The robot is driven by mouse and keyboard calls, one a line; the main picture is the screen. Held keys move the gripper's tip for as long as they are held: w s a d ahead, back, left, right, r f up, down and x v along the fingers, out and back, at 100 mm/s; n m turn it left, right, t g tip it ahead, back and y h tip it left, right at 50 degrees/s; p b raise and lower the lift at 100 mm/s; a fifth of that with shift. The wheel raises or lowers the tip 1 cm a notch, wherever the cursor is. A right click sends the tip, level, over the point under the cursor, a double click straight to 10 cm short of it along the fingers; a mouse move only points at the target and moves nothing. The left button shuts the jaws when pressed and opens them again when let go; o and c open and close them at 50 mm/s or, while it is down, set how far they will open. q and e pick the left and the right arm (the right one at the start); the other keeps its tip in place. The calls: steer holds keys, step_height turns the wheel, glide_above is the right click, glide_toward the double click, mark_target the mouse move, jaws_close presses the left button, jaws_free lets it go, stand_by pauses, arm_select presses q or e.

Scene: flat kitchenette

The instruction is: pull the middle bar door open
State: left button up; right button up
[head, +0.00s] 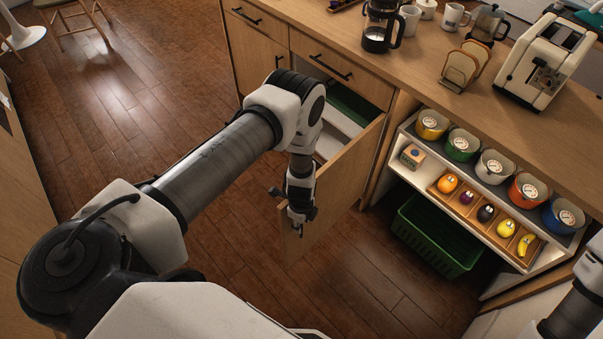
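The middle bar door (341,176) is a light wooden panel below a drawer with a black handle. It stands swung out from the bar front, with its hinge side at the right. The opening shows a white shelf and something green inside. My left gripper (297,222) points down at the door's free edge and overlaps the panel in the head view. My arm hides part of the door, and I cannot make out its handle clearly. The fingers are too small and dark to tell whether they are shut on anything. My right gripper is out of view.
Right of the door, an open shelf (409,171) holds several coloured pots and toy fruits. A green crate (432,240) stands below it. The countertop (420,78) carries a coffee pot (381,24), mugs, a toast rack and a toaster (545,60).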

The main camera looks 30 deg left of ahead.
arm_select(q)
step_height(320, 180, up, 11)
steer(key=shift+r, duration=0.1)
steer(key=shift+w, duration=0.1)
stand_by(0.4)
steer(key=s+r+n+b, duration=0.1)
steer(key=s+r+n, duration=0.2)
steer(key=s+n, duration=1.5)
steer(key=shift+s+d+n, duration=0.15)
steer(key=shift+s+n, duration=0.15)
steer(key=shift+s, duration=0.95)
